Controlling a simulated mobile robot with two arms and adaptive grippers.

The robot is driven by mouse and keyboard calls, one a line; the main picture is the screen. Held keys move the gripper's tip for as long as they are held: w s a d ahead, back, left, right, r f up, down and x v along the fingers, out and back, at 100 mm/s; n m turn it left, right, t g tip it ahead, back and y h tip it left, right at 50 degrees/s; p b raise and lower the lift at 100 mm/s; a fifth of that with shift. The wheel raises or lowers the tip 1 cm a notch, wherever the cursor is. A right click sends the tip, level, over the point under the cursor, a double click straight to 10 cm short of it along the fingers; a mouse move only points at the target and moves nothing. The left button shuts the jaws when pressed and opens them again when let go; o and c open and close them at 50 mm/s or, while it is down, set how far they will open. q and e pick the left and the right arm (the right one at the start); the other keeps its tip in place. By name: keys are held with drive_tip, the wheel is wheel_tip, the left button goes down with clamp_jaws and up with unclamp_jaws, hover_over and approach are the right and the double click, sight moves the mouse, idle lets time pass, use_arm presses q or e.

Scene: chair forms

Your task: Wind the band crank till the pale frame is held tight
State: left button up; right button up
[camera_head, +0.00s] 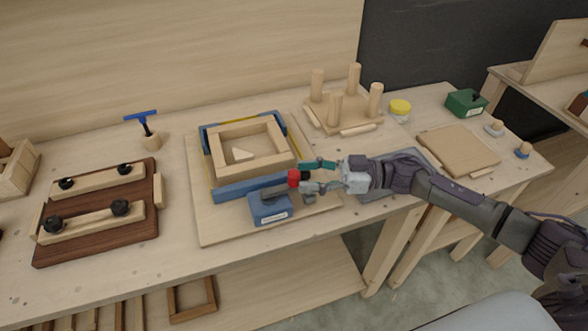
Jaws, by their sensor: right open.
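The pale wooden frame (222,168) lies on a light board on the bench, with a small pale wedge (242,154) inside it. A yellow band (296,139) and blue corner pieces (208,140) run around the frame. A blue bar (246,186) lies along its front side. In front stands a blue crank box (269,207) with a pale label, and a red knob (293,178) shows at its upper right. My right gripper (303,177) is open, its fingertips at the red knob; I cannot tell if they touch it. My left gripper is not in view.
A dark board with pale bars and black knobs (95,210) lies at left, a blue-handled tool (147,128) behind it. A pegged stand (345,109), a yellow-lidded jar (399,111) and a green box (466,103) stand behind my right arm.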

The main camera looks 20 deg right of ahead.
sight(294, 176)
drive_tip(key=shift+x, duration=1.2)
drive_tip(key=shift+a, duration=0.25)
drive_tip(key=shift+w+a, duration=0.1)
drive_tip(key=shift+a, duration=0.1)
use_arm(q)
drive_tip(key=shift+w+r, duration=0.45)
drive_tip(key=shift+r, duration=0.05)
use_arm(e)
clamp_jaws()
